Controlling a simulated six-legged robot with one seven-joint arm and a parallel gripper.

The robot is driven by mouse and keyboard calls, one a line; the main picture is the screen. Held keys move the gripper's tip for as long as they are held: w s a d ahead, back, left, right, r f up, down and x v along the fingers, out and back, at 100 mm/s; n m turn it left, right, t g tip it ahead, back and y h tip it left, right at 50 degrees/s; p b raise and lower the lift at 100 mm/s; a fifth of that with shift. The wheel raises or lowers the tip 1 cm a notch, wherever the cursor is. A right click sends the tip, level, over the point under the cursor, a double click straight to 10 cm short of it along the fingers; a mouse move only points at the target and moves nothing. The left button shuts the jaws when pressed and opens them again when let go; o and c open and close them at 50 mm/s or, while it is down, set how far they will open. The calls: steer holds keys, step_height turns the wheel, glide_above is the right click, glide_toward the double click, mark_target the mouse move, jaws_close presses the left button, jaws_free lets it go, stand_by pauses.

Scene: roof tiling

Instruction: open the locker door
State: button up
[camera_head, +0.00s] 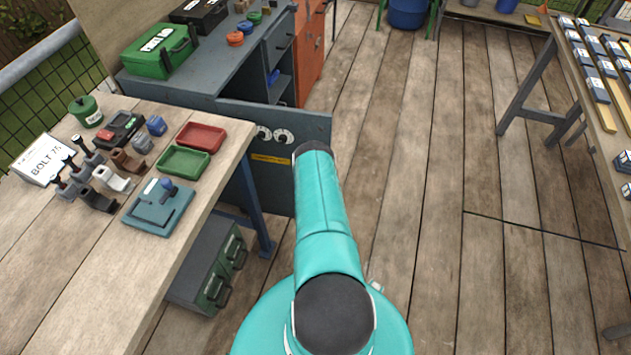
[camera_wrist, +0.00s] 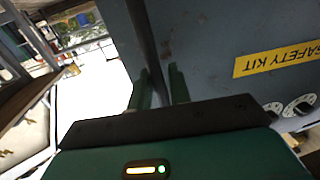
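The locker door (camera_head: 262,180) is a grey-blue panel with a yellow label and round eye-like marks. In the head view it stands out from the front of the dark workbench cabinet, swung open into the walkway. In the wrist view the door (camera_wrist: 215,45) fills the upper right, and its label reads "SAFETY KIT". My gripper (camera_wrist: 161,88) has its two green fingers apart, on either side of the door's dark upright edge strip. Whether they press on it cannot be told. In the head view my arm hides the gripper and part of the door.
A wooden table (camera_head: 50,300) with small trays and parts stands at the left. A dark green drawer box (camera_head: 207,265) sits under it. An orange cabinet (camera_head: 312,45) stands behind the door. The plank floor (camera_head: 430,180) to the right is clear up to a trestle table (camera_head: 560,75).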

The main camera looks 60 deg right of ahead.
steer(key=shift+o, duration=0.6)
steer(key=shift+a, duration=0.1)
steer(key=v, duration=1.3)
steer(key=shift+s+a, duration=0.25)
steer(key=shift+a, duration=0.05)
